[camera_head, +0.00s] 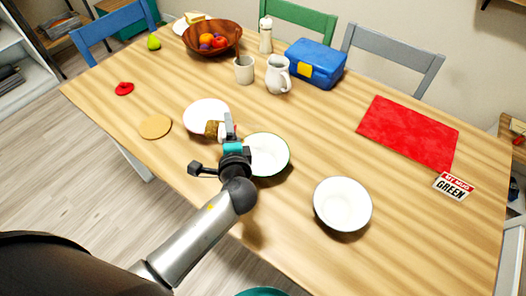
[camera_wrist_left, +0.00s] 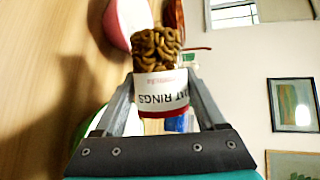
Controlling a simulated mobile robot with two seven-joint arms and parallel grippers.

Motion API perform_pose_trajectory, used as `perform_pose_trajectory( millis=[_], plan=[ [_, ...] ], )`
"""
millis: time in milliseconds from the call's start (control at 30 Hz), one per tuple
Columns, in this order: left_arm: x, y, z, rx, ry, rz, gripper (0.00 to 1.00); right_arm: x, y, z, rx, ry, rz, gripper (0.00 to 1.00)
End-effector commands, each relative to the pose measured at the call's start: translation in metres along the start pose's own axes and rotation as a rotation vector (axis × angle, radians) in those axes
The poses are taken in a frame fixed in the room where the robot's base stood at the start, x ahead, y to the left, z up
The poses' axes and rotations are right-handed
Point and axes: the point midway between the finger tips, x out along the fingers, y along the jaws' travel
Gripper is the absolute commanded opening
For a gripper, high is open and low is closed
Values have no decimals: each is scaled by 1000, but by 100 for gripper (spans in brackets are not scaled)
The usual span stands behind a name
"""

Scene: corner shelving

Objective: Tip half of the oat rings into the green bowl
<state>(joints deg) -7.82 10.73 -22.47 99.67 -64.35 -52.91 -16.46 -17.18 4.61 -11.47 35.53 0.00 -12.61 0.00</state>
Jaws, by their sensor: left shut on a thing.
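My left gripper (camera_head: 230,128) is shut on the oat rings jar (camera_head: 213,129), just left of the green-rimmed bowl. In the left wrist view the jar (camera_wrist_left: 160,92) sits between the two fingers (camera_wrist_left: 163,105), with brown rings at its far end and an upside-down label. My right gripper is out of view.
Another white bowl (camera_head: 343,203) stands to the right. A cork mat (camera_head: 155,127) is to the left. A mug (camera_head: 244,69) and a jug (camera_head: 278,74) stand behind. A red mat (camera_head: 408,132) and card (camera_head: 454,187) lie right.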

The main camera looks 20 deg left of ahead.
Motion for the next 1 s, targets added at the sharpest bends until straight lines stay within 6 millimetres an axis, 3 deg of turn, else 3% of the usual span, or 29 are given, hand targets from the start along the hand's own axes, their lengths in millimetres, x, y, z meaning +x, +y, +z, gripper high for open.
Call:
perform_pose_trajectory(
  millis=[1000],
  plan=[
    [0, 0, -2, 53, -18, -25, 0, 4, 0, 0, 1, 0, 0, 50]
  ],
)
